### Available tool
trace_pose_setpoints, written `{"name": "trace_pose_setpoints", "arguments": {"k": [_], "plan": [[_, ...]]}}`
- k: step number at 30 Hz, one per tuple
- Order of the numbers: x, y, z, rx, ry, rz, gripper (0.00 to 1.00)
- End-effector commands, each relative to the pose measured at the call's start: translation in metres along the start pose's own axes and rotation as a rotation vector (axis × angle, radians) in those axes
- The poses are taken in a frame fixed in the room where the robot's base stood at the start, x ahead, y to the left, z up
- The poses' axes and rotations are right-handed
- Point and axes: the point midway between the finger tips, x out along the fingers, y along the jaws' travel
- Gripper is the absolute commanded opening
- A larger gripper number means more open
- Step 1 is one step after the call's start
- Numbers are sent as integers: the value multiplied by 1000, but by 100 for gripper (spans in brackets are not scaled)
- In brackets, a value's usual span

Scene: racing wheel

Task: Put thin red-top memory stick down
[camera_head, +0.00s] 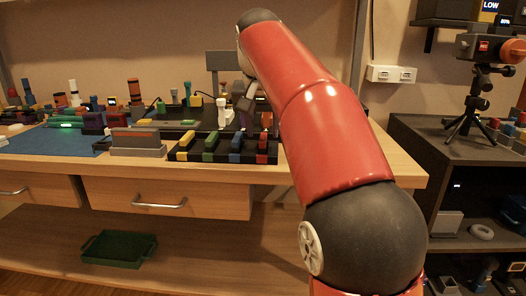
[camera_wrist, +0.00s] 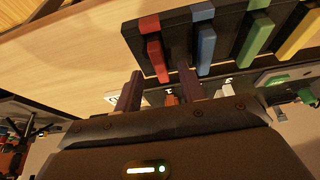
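A thin red-topped stick (camera_wrist: 157,58) sits in the red-marked lane of a black rack (camera_wrist: 177,35) in the wrist view. The head view also shows the red-topped stick (camera_head: 262,142) at the right end of the rack (camera_head: 222,158). My gripper (camera_wrist: 159,87) has its two fingers apart, with the stick's near end between and just beyond them in the picture. I see gaps on both sides of the stick and no finger contact. In the head view my gripper (camera_head: 246,98) is above and behind the rack, partly hidden by my arm.
Yellow (camera_head: 187,140), green (camera_head: 211,141) and blue (camera_head: 236,141) sticks fill the other lanes. A grey block (camera_head: 136,142) stands left of the rack, and a white piece (camera_head: 224,112) stands behind it. Bare wooden tabletop (camera_wrist: 65,50) lies before the rack.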

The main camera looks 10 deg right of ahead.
Motion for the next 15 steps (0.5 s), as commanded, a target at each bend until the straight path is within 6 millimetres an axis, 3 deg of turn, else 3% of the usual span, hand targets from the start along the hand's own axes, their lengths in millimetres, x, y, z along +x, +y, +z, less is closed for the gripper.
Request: {"name": "trace_pose_setpoints", "arguments": {"k": [1,4,11,15], "plan": [[12,0,2,0,-4,2,40],[23,0,2,0,-2,1,40],[25,0,1,-1,0,0,40],[24,0,1,-1,0,0,23]]}}
